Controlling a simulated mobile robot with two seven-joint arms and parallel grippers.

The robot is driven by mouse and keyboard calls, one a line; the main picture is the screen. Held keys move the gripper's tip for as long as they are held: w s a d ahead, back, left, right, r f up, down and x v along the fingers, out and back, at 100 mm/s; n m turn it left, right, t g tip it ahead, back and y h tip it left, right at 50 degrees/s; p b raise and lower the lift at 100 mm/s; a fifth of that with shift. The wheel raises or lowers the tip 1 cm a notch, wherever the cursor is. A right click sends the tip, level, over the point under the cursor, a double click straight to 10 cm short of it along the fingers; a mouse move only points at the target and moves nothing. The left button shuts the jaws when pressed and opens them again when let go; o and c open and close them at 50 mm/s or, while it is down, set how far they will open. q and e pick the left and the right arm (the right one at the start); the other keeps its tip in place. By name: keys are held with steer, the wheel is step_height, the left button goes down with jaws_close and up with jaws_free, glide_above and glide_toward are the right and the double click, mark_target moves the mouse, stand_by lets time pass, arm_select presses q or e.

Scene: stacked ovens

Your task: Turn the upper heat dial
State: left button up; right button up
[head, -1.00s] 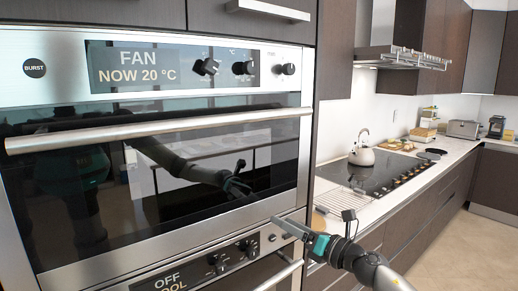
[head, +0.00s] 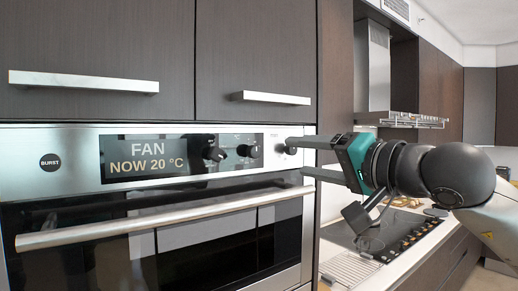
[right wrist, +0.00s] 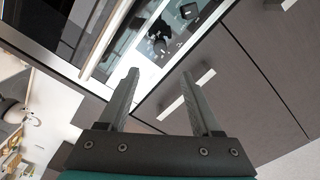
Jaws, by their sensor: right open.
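The upper oven's control panel (head: 75,158) has a display reading FAN, NOW 20 °C, and three dark dials to its right. They are a left dial (head: 214,153), a middle dial (head: 246,150) and a right dial (head: 284,149). I cannot read which one is the heat dial. My right gripper (head: 297,158) is open, its fingers pointing left at the panel's right end. The upper fingertip partly covers the right dial; contact is unclear. In the right wrist view the open fingers (right wrist: 160,74) have nothing between them, with dials beyond. My left gripper is not in view.
A long oven handle (head: 170,217) runs below the panel. Dark cabinets with bar handles (head: 84,81) stand above. A counter with a cooktop (head: 385,235) lies right, under a hood (head: 380,75). The space before the panel's left part is clear.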

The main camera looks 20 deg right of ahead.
mark_target(256, 152)
steer(key=p+x, duration=0.5)
steer(key=x, duration=0.8)
steer(key=shift+w+a+f, duration=0.1)
steer(key=shift+w, duration=0.15)
steer(key=shift+c, duration=0.3)
jaws_close()
